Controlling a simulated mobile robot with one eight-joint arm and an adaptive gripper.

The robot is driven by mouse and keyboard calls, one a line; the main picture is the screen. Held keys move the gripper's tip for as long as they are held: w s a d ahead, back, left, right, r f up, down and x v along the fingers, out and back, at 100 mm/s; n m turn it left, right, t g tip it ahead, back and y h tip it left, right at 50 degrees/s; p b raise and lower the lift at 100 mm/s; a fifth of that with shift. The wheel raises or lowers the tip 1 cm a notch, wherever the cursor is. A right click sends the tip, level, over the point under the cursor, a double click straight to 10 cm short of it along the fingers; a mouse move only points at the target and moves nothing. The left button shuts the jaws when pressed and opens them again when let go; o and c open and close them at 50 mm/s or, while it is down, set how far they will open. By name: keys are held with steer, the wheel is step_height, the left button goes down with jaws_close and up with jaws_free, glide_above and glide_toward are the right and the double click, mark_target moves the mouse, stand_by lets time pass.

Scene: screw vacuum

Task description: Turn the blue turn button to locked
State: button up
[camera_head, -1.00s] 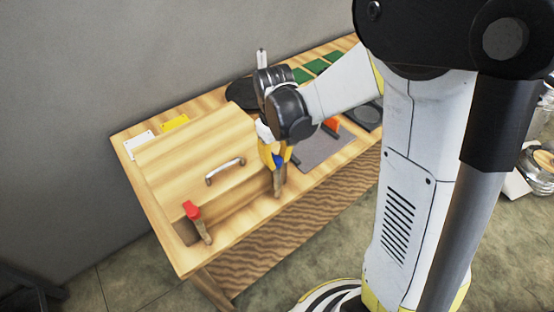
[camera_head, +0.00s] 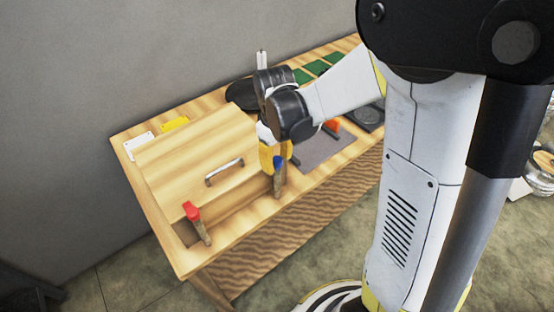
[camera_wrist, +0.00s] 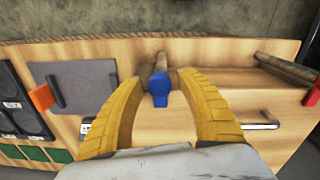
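The blue turn button (camera_head: 278,163) sits on a wooden latch piece (camera_head: 278,186) at the box's front right corner. In the wrist view the blue button (camera_wrist: 158,93) shows between my two yellow fingers, with its wooden piece (camera_wrist: 160,63) beyond it. My gripper (camera_wrist: 160,82) is open, with a gap on each side of the button, and does not grip it. In the head view my gripper (camera_head: 268,156) is just behind and left of the button, and its fingers are partly hidden by the wrist.
A wooden box with a metal handle (camera_head: 224,172) fills the table's left part. A red button (camera_head: 191,210) is at its front left corner. A grey mat (camera_head: 318,152), an orange piece (camera_head: 332,125) and green squares (camera_head: 318,67) lie to the right.

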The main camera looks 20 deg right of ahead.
steer(key=shift+r, duration=0.1)
step_height(320, 180, up, 12)
steer(key=shift+a, duration=0.2)
stand_by(0.4)
steer(key=shift+s, duration=0.15)
steer(key=m+t+b, duration=0.2)
steer(key=t, duration=0.1)
glide_toward(276, 161)
steer(key=s+r, duration=0.3)
steer(key=s+f+m+t+b, duration=0.1)
steer(key=s+f+m+t, duration=0.1)
steer(key=s, duration=0.4)
steer(key=shift+s+d+m+t, duration=0.25)
steer(key=shift+d+m+t, duration=0.15)
steer(key=shift+m+t, duration=0.45)
